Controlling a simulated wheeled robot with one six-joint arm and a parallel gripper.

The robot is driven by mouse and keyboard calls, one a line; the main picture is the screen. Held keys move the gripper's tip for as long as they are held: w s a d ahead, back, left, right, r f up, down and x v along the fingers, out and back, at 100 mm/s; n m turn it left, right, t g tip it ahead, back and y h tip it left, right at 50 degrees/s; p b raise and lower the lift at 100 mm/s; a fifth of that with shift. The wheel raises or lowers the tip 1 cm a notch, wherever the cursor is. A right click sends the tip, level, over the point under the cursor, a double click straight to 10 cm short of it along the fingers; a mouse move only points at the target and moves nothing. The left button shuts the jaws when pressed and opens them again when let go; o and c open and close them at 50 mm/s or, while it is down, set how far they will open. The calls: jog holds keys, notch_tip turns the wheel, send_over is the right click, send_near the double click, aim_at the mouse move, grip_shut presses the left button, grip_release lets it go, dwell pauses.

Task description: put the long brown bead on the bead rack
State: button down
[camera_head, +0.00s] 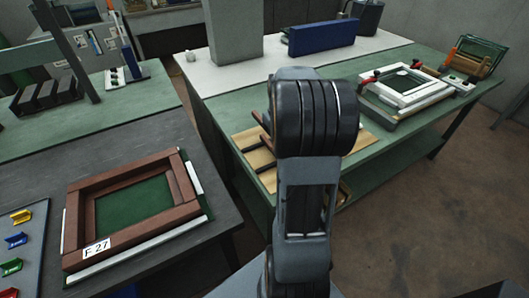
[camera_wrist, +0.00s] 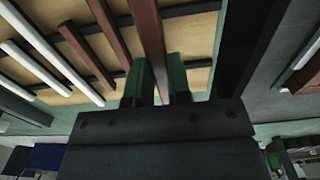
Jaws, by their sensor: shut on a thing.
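My gripper (camera_wrist: 161,78) is shut on a long brown bead (camera_wrist: 148,36) in the wrist view. The bead runs between the fingers and out over the bead rack (camera_wrist: 196,32), a tan board with dark cross bars. I cannot tell whether the held bead touches the bars. Two other brown beads (camera_wrist: 108,34) (camera_wrist: 86,57) and several white beads (camera_wrist: 52,48) lie across the rack to the left. In the head view, the rack (camera_head: 262,184) shows on the green table, mostly hidden by my arm; the gripper's fingers are hidden there.
A brown frame (camera_head: 76,222) labelled F 27 lies on the dark bench at left, beside a tray of coloured clamps (camera_head: 18,240). A white frame in a fixture (camera_head: 405,85) stands on the green table (camera_head: 235,110) at right. A blue block (camera_head: 322,37) stands behind.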

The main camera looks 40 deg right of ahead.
jog(key=w+a+f, duration=0.1)
jog(key=f, duration=0.1)
jog(key=w+a+f, duration=0.1)
jog(key=a+f, duration=0.1)
jog(key=w+a+f, duration=0.1)
jog(key=f, duration=0.1)
jog(key=shift+a, duration=0.4)
jog(key=shift+w+a+f, duration=0.1)
jog(key=shift+a+f, duration=0.1)
jog(key=shift+f, duration=1.6)
jog(key=c, duration=1.2)
grip_release()
jog(key=shift+o, duration=0.7)
jog(key=shift+r, duration=0.1)
